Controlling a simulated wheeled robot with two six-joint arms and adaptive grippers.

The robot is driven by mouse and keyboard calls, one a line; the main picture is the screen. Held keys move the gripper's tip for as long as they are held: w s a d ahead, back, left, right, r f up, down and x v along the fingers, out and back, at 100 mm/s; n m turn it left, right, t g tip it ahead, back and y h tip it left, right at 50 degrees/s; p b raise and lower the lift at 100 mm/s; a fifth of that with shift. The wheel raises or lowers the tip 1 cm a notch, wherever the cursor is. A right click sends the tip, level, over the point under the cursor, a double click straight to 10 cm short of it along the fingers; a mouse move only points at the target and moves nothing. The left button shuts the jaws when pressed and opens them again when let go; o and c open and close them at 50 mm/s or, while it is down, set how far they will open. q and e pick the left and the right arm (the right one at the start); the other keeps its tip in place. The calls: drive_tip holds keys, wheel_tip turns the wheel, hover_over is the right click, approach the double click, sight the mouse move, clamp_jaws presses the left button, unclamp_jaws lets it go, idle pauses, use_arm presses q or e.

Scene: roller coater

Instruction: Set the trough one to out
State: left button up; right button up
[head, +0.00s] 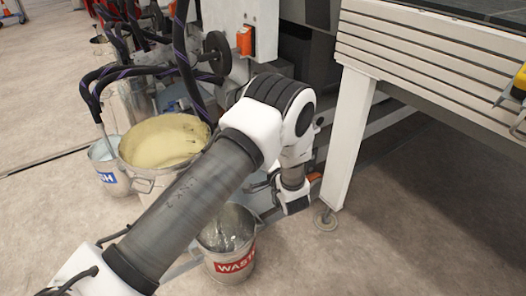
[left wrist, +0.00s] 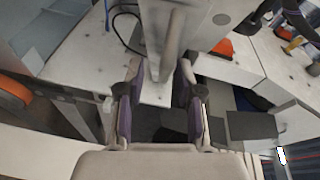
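My left arm reaches across the head view, with its wrist (head: 292,178) low beside the machine's white leg. In the left wrist view my left gripper (left wrist: 161,75) is open, its two fingers well apart. A pale grey bar, like a lever (left wrist: 172,38), runs between the fingertips. I cannot tell whether either finger touches it, and no label on it is readable. In the head view my arm hides this spot. No trough can be clearly made out in either view. My right gripper is not in view.
A bucket of cream liquid (head: 165,143) stands left of my arm. A bucket marked WASTE (head: 232,262) is below the arm. The white machine leg (head: 350,135) is close on the right. A black handwheel (head: 216,52) and an orange box (head: 245,40) are above.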

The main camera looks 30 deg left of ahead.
use_arm(q)
drive_tip(key=v, duration=0.7)
drive_tip(key=shift+s, duration=0.2)
drive_tip(key=shift+d, duration=0.15)
